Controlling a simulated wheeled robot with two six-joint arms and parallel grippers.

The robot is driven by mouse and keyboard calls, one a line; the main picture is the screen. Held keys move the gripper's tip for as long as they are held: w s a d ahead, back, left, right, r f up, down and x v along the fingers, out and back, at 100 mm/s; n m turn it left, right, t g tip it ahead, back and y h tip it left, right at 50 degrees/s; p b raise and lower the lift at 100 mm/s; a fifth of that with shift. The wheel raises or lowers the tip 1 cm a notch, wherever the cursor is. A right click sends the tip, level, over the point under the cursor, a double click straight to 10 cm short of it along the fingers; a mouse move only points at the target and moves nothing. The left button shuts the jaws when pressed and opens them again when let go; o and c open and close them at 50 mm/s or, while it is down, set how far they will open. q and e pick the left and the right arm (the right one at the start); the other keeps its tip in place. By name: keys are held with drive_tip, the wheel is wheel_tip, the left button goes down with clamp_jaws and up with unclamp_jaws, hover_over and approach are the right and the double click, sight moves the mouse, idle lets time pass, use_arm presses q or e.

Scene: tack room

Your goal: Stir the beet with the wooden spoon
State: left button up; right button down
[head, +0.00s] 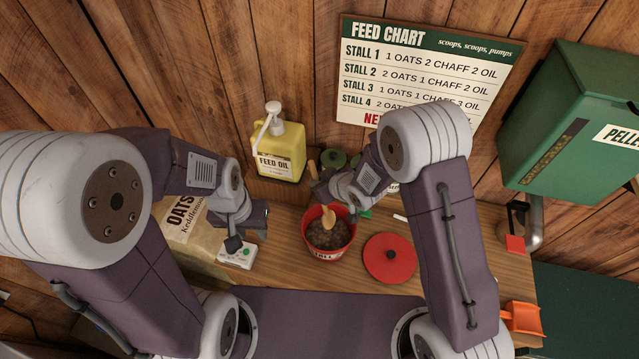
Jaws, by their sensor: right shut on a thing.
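A red bucket (324,254) with a label on its front stands on the wooden bench, with dark brown, lumpy beet (326,236) inside. The wooden spoon (328,217) is tilted, its lower end at the beet and its handle end showing above my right gripper. My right gripper (334,192) is over the back rim of the bucket and shut on the spoon; its fingers are partly hidden by my arm. My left gripper (250,231) is left of the bucket, apart from it, with its fingers spread and nothing between them.
A red lid (389,260) lies right of the bucket. A yellow feed oil jug (279,148) stands behind, an oats bag (186,228) at left. A small white device (238,255) lies below my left gripper. An orange scoop (523,318) is at the right edge.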

sight(314, 165)
wheel_tip(314, 165, up, 6)
drive_tip(key=shift+f+p, duration=0.2)
drive_tip(key=shift+p, duration=1)
drive_tip(key=shift+r, duration=1.2)
